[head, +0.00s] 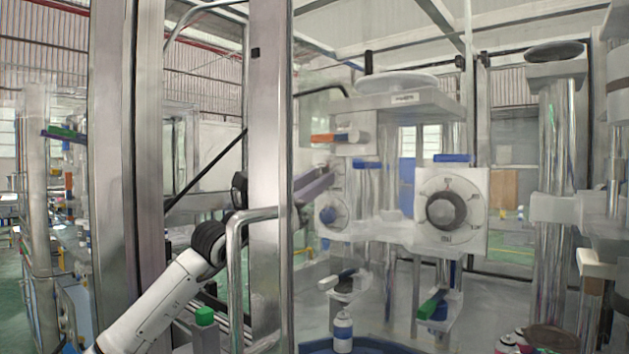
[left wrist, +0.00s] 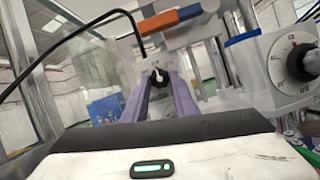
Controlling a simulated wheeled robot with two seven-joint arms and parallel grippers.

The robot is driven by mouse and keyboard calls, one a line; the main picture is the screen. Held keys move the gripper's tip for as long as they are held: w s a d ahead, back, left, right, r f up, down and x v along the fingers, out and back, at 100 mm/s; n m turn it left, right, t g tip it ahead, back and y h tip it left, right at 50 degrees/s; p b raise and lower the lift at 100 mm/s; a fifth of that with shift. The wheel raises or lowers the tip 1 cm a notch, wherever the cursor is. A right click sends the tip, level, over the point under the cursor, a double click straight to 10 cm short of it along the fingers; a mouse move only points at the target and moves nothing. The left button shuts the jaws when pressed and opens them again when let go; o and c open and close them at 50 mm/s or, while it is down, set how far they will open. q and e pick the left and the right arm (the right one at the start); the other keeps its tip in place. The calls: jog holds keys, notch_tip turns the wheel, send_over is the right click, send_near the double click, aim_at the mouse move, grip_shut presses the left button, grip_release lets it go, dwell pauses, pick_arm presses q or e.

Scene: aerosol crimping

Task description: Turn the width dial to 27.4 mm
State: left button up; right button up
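My left gripper (head: 318,186) reaches in past the steel frame post toward the machine's left side. In the left wrist view its two purple fingers (left wrist: 160,84) are apart. A small black knob with a white pointer (left wrist: 158,75) shows between the tips; I cannot tell whether they touch it. A large dial with a dark grey knob and a numbered white face (head: 446,210) is on the machine's right front; it also shows at the right of the left wrist view (left wrist: 303,62). A smaller blue-knobbed dial (head: 333,215) sits below my gripper. The readings are too blurred to tell. My right gripper is out of view.
An orange handle (head: 326,138) sticks out above the fingers; it also shows in the left wrist view (left wrist: 172,19). A steel post (head: 268,180) and a bent rail (head: 236,260) stand close to my left arm. A white can (head: 343,332) stands below the machine.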

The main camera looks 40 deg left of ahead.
pick_arm(q)
jog(key=c, duration=0.4)
jog(key=shift+c, duration=0.2)
